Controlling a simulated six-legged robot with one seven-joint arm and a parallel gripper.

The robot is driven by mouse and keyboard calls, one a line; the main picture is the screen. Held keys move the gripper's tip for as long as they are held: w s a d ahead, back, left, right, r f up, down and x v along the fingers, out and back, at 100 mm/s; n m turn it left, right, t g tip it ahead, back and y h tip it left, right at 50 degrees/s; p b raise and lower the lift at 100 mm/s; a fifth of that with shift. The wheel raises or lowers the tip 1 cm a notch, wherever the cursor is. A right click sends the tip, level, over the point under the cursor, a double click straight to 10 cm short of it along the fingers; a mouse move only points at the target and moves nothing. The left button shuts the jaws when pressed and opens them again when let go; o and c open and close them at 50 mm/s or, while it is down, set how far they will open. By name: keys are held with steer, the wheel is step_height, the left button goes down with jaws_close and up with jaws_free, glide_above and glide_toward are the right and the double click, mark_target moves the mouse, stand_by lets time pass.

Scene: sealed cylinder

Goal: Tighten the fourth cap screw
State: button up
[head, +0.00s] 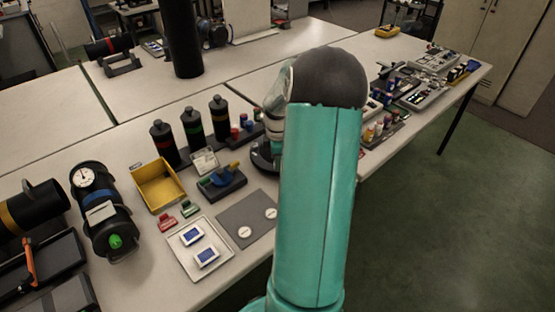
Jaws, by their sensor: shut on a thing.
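A dark cylinder with a white round dial (83,177) and a green knob (116,241) lies at the left of the near table. A second dark cylinder with a yellow band (22,208) lies at the far left edge. No cap screws can be made out on either one at this size. My teal arm (318,200) rises through the middle of the view. Its pale wrist part shows just left of the dark elbow. My gripper's fingers are hidden behind the arm, and so is whatever is there.
A pale tray (201,265) and a grey mat (232,213) lie in front. Small parts crowd the table at right. Green floor is open there.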

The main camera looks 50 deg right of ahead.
steer(key=m, duration=0.7)
steer(key=shift+w+r, duration=0.1)
steer(key=shift+r, duration=0.05)
steer(key=m, duration=0.7)
steer(key=shift+m, duration=0.3)
steer(key=m, duration=1.2)
steer(key=shift+m, duration=0.3)
steer(key=o, duration=0.9)
steer(key=shift+o, duration=0.5)
